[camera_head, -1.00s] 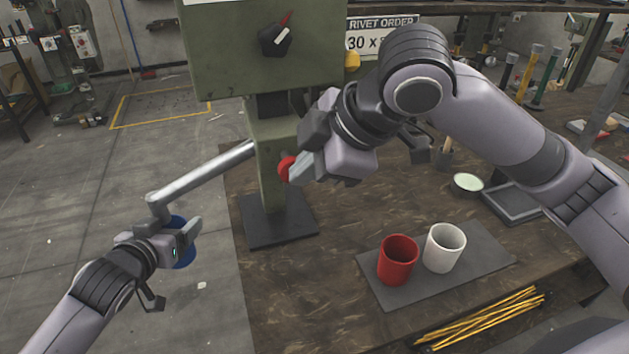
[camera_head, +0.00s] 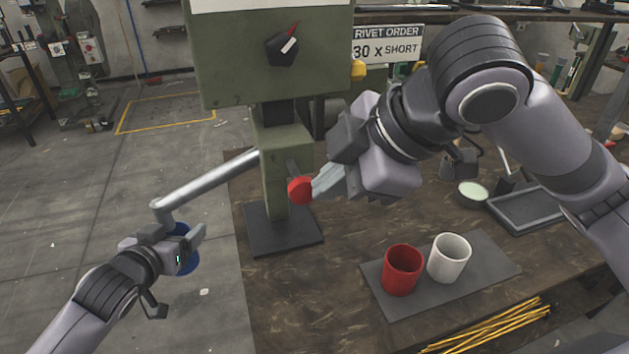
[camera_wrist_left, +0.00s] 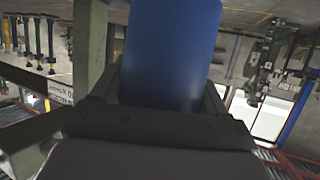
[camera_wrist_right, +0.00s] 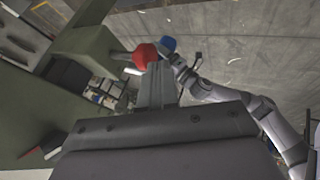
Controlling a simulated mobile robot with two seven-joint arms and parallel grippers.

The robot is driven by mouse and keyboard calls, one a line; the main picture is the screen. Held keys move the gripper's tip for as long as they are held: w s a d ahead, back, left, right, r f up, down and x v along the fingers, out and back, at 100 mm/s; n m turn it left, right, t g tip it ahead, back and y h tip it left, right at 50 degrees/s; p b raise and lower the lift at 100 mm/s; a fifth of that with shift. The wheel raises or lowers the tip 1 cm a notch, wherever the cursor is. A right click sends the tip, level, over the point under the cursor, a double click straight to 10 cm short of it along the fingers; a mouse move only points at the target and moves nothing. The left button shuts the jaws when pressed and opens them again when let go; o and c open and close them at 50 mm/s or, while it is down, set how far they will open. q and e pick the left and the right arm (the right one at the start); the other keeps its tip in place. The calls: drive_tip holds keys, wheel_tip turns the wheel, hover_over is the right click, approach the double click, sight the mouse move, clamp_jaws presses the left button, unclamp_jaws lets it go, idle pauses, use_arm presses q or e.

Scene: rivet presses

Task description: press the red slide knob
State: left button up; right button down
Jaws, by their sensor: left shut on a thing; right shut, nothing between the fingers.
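The red slide knob (camera_head: 299,190) sticks out on a short rod from the green press's column (camera_head: 283,160). My right gripper (camera_head: 318,188) is shut and empty, its fingertips right at the knob's right side. The right wrist view shows the red knob (camera_wrist_right: 145,56) just beyond the closed fingers (camera_wrist_right: 156,78); I cannot tell whether they touch. My left gripper (camera_head: 190,250) is shut on the blue handle (camera_head: 187,262) at the end of the press's grey lever (camera_head: 210,184). The blue handle (camera_wrist_left: 170,50) fills the middle of the left wrist view.
A dial (camera_head: 283,45) is on the press head, with a sign (camera_head: 388,45) reading "RIVET ORDER 30 x SHORT". A red cup (camera_head: 402,272) and white cup (camera_head: 449,260) stand on a dark mat (camera_head: 378,296). Yellow rods (camera_head: 490,325) lie at the front edge.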

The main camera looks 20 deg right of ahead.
sight(294, 170)
drive_tip(key=v, duration=0.7)
drive_tip(key=shift+s, duration=0.2)
idle(0.4)
drive_tip(key=s, duration=0.3)
drive_tip(key=shift+s, duration=0.4)
drive_tip(key=shift+f, duration=0.1)
drive_tip(key=w+a+f, duration=0.3)
drive_tip(key=w+f, duration=0.5)
drive_tip(key=shift+w+a, duration=0.3)
drive_tip(key=shift+w, duration=0.1)
